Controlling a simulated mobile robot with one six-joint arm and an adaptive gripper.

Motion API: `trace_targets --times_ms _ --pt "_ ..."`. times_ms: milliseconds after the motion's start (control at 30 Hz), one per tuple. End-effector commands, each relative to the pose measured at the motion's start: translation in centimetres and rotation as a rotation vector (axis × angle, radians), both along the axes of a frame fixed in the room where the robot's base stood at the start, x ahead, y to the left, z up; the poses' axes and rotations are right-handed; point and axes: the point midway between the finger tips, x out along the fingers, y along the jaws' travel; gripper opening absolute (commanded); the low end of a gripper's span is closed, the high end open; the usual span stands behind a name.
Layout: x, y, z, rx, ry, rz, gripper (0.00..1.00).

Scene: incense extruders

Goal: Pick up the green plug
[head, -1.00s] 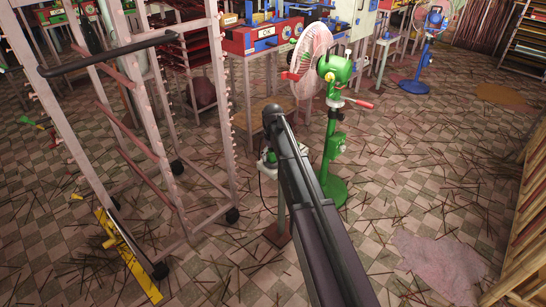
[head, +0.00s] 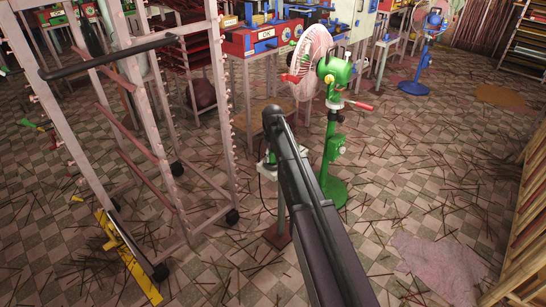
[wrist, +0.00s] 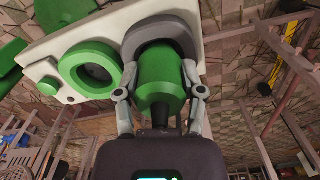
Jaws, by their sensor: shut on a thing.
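The green plug (wrist: 160,82) fills the middle of the wrist view. Its far end sits in or against a grey-rimmed socket (wrist: 155,25) on a pale panel (wrist: 215,22). My gripper (wrist: 160,88) has one finger on each side of the plug and is shut on it. To the left on the same panel is a green ring-shaped socket (wrist: 90,70) with a dark hole. In the head view my arm hides most of the panel and the gripper; a small pale box (head: 266,160) shows beside the arm.
A green standing fan (head: 335,150) is just right of my arm. A wheeled metal rack (head: 190,120) stands to the left. A table with red and blue machines (head: 262,40) is behind. Thin sticks litter the checkered floor (head: 420,190), which is open on the right.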

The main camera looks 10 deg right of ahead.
Motion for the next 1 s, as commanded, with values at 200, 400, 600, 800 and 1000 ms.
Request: trace_targets --times_ms 200,400,600,800,1000 --pt "0.0 0.0 1.7 0.0 0.0 0.0 0.04" --pt "0.0 0.0 3.6 0.0 0.0 0.0 0.04" --pt "-5.0 -0.5 3.6 0.0 0.0 0.0 0.04" --pt "-9.6 -1.0 4.0 0.0 0.0 0.0 0.04" --pt "-13.2 -1.4 4.3 0.0 0.0 0.001 0.04"
